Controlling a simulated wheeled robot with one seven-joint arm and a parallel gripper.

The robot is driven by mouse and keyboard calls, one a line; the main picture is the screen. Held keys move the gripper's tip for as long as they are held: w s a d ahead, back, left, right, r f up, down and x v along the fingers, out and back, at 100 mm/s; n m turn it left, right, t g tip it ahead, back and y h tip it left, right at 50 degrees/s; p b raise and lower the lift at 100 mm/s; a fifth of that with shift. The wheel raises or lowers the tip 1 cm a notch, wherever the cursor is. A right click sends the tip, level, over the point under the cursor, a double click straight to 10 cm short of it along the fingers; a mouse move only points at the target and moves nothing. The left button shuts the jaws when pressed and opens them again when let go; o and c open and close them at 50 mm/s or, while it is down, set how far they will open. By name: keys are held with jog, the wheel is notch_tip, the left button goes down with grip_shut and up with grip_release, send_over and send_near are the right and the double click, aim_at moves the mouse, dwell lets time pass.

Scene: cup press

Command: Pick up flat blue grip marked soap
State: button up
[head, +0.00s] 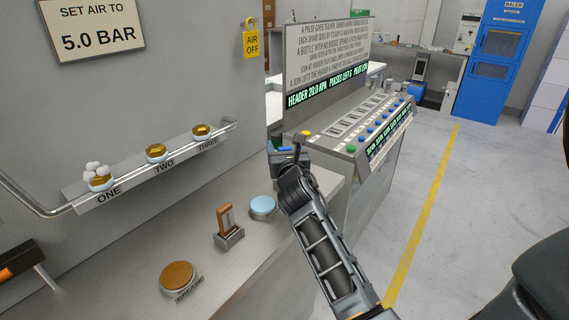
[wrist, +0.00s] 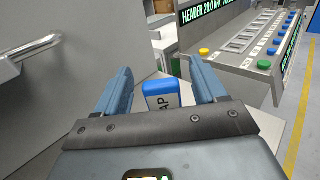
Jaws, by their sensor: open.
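The soap grip (wrist: 160,88) shows in the wrist view as a blue block with a white label face, on which the letters "AP" can be read. It stands between the two blue fingers of my gripper (wrist: 160,68), with a gap visible on each side. My gripper is open. Its own body hides the lower part of the grip. In the head view my gripper (head: 284,150) is at the far right end of the counter, and a small bit of blue shows there; the grip itself cannot be made out clearly.
The counter (head: 130,262) holds a grease tin (head: 178,276), a brown upright grip (head: 225,218) in a holder and a light blue disc (head: 262,205). A shelf (head: 125,181) with small cups is on the wall. The button console (head: 360,125) stands close behind my gripper.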

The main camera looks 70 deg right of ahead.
jog(key=shift+c, duration=0.2)
jog(key=c, duration=1.1)
